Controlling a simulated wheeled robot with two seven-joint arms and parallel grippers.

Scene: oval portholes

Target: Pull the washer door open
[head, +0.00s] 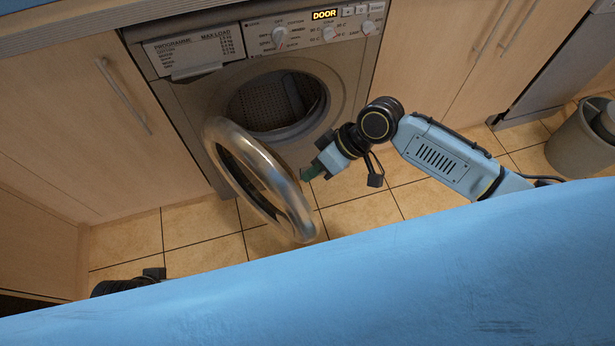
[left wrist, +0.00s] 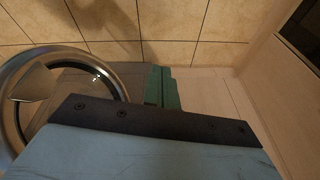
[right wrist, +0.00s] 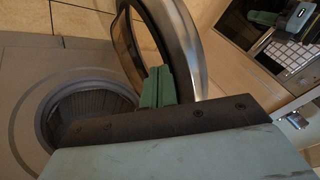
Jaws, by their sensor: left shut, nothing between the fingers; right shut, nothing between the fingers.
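The grey washer (head: 356,85) stands under the counter, its round drum opening (head: 277,103) uncovered. Its door (head: 292,188), a shiny ring with a clear middle, stands swung far out from the front on its left side. My right gripper (head: 309,172) is shut and empty, between the door and the washer front. In the right wrist view its green fingers (right wrist: 157,88) overlap the door's rim (right wrist: 188,45); I cannot tell if they touch. My left gripper (left wrist: 162,88) is shut and empty; the door (left wrist: 12,118) shows left of it. Its fingers are hidden in the head view.
Wooden cupboards with bar handles flank the washer, one on the left (head: 75,120) and others on the right (head: 450,50). A grey bin (head: 575,145) stands at the far right. The tiled floor (head: 190,230) around the door is clear.

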